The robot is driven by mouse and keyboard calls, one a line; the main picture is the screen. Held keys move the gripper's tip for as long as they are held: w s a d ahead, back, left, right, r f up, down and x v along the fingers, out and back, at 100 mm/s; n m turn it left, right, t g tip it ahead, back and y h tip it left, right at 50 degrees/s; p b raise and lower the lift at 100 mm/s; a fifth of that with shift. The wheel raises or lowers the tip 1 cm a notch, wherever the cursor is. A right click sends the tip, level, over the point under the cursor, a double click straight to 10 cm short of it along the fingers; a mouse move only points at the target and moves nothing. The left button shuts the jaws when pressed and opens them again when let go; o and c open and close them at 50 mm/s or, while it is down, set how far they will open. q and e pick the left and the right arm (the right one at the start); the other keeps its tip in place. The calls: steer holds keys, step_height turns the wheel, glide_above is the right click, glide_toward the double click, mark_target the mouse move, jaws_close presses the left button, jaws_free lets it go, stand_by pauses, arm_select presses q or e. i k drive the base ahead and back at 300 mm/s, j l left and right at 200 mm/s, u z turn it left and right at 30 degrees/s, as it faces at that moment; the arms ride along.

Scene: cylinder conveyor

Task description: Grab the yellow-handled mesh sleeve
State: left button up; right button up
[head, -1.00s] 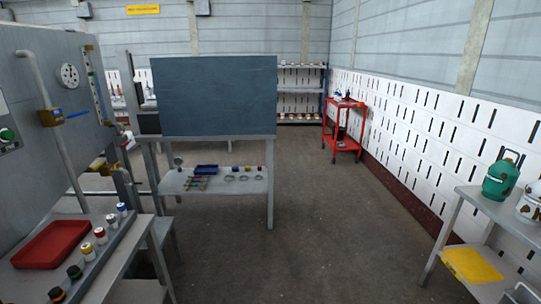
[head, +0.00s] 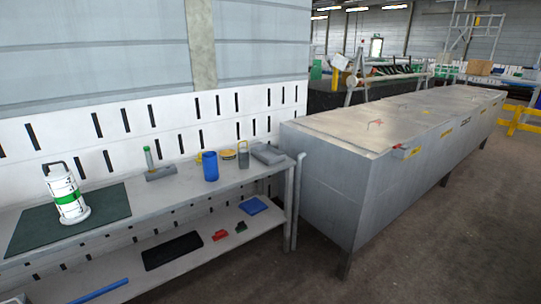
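No yellow-handled mesh sleeve can be made out clearly in the head view. A small grey cylinder with a loop handle (head: 243,157) stands towards the right end of the workbench (head: 140,205); its surface and handle colour are too small to tell. A yellow round item (head: 228,155) lies beside it. A blue cup (head: 210,167) stands to their left. A white canister with a green band and dark handle (head: 67,195) stands on a dark mat (head: 108,206) at the left. Neither of my grippers is in view.
A green-topped tool (head: 149,159) and a grey block (head: 267,154) also sit on the bench. The lower shelf holds a black tray (head: 172,250), a blue tray (head: 253,206) and small red and green items. A long grey cabinet (head: 340,190) stands right; floor is clear in front.

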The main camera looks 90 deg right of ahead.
mark_target(242, 152)
steer(key=z, duration=2.55)
